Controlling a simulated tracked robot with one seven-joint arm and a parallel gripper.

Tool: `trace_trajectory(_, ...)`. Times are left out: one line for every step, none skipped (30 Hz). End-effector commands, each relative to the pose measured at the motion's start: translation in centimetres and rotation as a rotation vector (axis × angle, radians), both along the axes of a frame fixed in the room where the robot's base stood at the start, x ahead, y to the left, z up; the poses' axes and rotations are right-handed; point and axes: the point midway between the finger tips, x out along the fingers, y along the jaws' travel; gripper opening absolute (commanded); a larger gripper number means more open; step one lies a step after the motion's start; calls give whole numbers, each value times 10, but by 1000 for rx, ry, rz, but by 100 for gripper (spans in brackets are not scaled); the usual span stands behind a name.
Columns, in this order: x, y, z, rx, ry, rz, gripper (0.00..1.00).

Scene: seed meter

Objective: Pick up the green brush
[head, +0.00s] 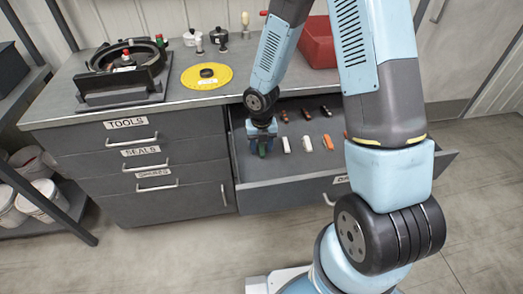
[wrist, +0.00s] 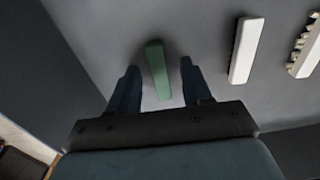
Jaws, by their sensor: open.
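The green brush (wrist: 156,68) lies in the open drawer (head: 255,170). In the wrist view it is a narrow green bar running between my two fingers, with space on both sides. My gripper (wrist: 160,80) is open, with one finger on each side of the brush. In the head view my gripper (head: 263,150) reaches down into the left part of the drawer. There only a small part of the green brush (head: 262,150) shows beneath it. I cannot tell whether either finger touches the brush.
A white brush (head: 286,145) and an orange brush (head: 328,142) lie to the right, with dark brown pieces (head: 284,116) behind them. The drawer's side wall is close on the left. A yellow disc (head: 206,76) and a red bin (head: 318,45) stand on the worktop above.

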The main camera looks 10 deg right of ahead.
Motion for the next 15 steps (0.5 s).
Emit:
trace_trajectory(0,0,0,0,0,0,49)
trace_trajectory(0,0,0,0,0,0,49)
trace_trajectory(0,0,0,0,0,0,49)
trace_trajectory(0,0,0,0,0,0,47)
trace_trajectory(0,0,0,0,0,0,44)
trace_trajectory(0,0,0,0,0,0,40)
trace_trajectory(0,0,0,0,0,0,37)
trace_trajectory(0,0,0,0,0,0,35)
trace_trajectory(0,0,0,0,0,0,31)
trace_trajectory(0,0,0,0,0,0,28)
trace_trajectory(0,0,0,0,0,0,25)
trace_trajectory(0,0,0,0,0,0,21)
trace_trajectory(0,0,0,0,0,0,18)
trace_trajectory(0,0,0,0,0,0,15)
trace_trajectory(0,0,0,0,0,0,12)
